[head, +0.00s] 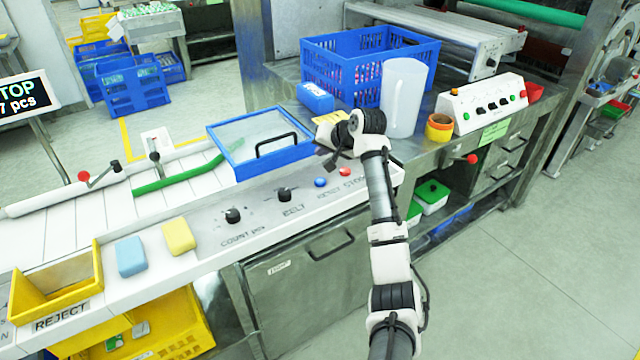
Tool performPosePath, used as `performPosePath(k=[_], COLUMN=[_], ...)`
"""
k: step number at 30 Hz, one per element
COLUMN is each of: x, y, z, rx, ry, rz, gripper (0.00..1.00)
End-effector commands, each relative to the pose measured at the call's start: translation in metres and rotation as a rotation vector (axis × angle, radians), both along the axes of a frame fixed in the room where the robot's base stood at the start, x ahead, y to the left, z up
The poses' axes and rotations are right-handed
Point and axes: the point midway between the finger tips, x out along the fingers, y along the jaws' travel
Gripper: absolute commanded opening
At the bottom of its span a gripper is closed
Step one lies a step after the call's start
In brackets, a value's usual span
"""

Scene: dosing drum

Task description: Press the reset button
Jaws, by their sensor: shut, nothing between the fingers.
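The blue reset button (320,182) sits on the sloping grey panel, above lettering that appears to read RESET. A red button (345,172) sits just right of it, above the word STOP. My gripper (325,160) is shut and empty. In the picture its dark fingertips are above the blue button, close to the right edge of the blue-framed lid. The fingers look apart from the button, but their exact height over the panel cannot be judged from this one view.
Black COUNT (233,215) and BELT (284,194) knobs stand left of the buttons. A blue-framed lid with a black handle (283,143) lies behind. A clear jug (403,98) and blue crate (425,50) stand behind my wrist. Blue (130,256) and yellow (179,236) blocks lie left.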

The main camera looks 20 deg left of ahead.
Motion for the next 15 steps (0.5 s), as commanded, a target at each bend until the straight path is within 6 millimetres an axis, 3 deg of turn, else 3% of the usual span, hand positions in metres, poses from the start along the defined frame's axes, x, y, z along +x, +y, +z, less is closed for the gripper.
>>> performPosePath(k=[1,9,15], x=[0.000,0.000,0.000], y=[0.000,-0.001,0.000], z=[-0.012,-0.052,-0.067], rx=[0.000,-0.001,0.000], ry=[0.001,0.001,0.000], rz=[-0.001,0.000,0.000], gripper=[0.00,0.00,0.00])
